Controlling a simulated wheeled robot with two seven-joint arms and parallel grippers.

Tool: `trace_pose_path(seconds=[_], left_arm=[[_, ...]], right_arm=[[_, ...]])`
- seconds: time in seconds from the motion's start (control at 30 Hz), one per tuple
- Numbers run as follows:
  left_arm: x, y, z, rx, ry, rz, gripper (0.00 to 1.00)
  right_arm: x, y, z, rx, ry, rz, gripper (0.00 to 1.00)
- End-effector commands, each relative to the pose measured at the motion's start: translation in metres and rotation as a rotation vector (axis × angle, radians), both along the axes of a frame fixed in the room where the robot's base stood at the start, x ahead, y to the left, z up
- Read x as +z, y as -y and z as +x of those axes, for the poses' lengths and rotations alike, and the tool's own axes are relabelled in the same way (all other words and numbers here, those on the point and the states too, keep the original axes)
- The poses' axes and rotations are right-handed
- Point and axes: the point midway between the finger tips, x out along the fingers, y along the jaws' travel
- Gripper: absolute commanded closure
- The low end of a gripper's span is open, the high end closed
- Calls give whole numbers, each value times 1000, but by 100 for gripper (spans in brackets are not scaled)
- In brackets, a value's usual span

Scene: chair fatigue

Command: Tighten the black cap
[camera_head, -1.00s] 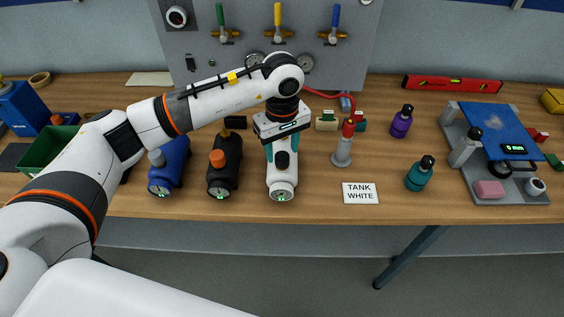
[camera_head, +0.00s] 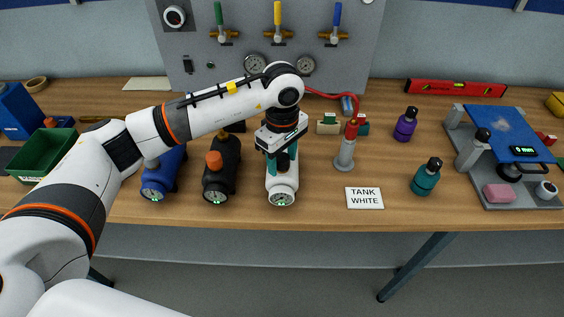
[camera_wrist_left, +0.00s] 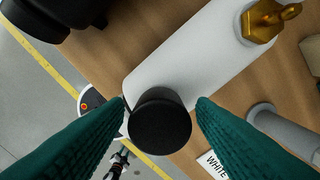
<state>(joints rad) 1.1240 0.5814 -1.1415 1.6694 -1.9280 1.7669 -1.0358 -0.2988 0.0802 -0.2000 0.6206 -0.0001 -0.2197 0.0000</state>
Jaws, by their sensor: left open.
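The white tank (camera_head: 283,188) lies on the bench with a gauge at its front end. The black cap (camera_head: 284,163) on top of it is partly hidden by my left gripper (camera_head: 282,168). In the left wrist view the round black cap (camera_wrist_left: 161,126) shows between the teal fingers of my left gripper (camera_wrist_left: 161,106), which is open. One finger is on each side of the cap. The right finger shows a gap to the cap; whether the left one touches is unclear. My right gripper is not in view.
A black tank (camera_head: 221,175) with an orange cap and a blue tank (camera_head: 160,180) are to the left. A grey stand with a red top (camera_head: 346,150) and a TANK WHITE sign (camera_head: 364,198) are to the right. A brass fitting (camera_wrist_left: 268,22) is on the white tank.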

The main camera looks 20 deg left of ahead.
Motion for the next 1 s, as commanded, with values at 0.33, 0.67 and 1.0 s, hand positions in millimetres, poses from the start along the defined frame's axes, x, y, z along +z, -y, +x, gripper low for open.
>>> trace_pose_path(seconds=[0.33,0.67,1.0], left_arm=[[0,0,0,54,1,0,49],[0,0,0,367,2,0,49],[1,0,0,371,1,0,74]], right_arm=[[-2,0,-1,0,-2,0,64],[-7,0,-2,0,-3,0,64],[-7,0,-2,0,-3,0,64]])
